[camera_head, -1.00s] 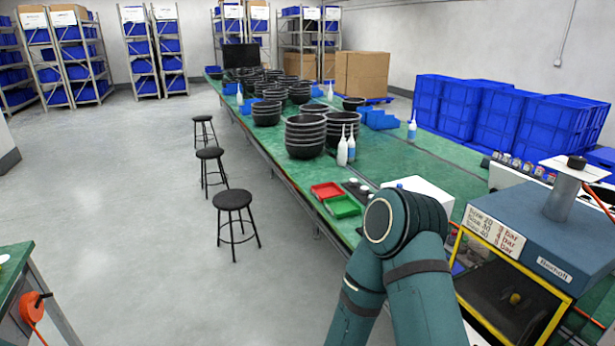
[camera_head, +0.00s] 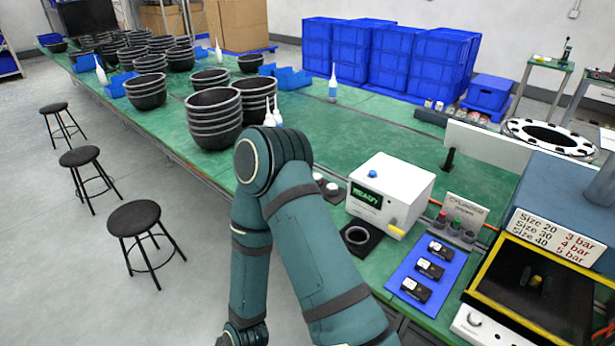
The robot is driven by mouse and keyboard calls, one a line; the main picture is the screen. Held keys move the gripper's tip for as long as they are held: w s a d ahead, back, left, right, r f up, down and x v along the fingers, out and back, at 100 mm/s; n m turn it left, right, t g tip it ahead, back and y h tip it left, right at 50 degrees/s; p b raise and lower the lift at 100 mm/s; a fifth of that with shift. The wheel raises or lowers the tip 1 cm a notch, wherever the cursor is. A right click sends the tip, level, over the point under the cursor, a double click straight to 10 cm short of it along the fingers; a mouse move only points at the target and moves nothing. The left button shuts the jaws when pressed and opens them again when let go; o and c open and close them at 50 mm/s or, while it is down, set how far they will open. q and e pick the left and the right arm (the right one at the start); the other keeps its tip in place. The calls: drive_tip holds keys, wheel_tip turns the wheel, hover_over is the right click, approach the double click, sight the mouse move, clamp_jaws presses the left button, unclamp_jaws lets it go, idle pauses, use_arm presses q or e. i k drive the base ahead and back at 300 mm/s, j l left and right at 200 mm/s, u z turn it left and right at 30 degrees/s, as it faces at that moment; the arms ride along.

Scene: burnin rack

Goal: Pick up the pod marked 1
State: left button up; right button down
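Three small black pods with white labels lie in a slanting row on a blue mat (camera_head: 401,277) on the green bench: a far pod (camera_head: 440,250), a middle pod (camera_head: 429,268) and a near pod (camera_head: 415,289). Their labels are too small to read, so I cannot tell which is marked 1. One of my teal arms stands bent in front of the bench, left of the mat and apart from the pods. Neither of my grippers shows in the view.
A white box with a green display (camera_head: 396,188) stands behind the mat. A yellow-framed black tray (camera_head: 534,290) is to its right. Stacked black bowls (camera_head: 214,121) and blue crates (camera_head: 350,50) stand farther back. Stools (camera_head: 134,217) stand on the floor at left.

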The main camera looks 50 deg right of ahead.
sight(332, 190)
drive_tip(key=i, duration=1.55)
drive_tip(key=i+j+z, duration=0.1)
drive_tip(key=i+z, duration=0.25)
drive_tip(key=i+j+z, duration=0.2)
drive_tip(key=i+z, duration=0.2)
drive_tip(key=i, duration=0.15)
drive_tip(key=z, duration=1.65)
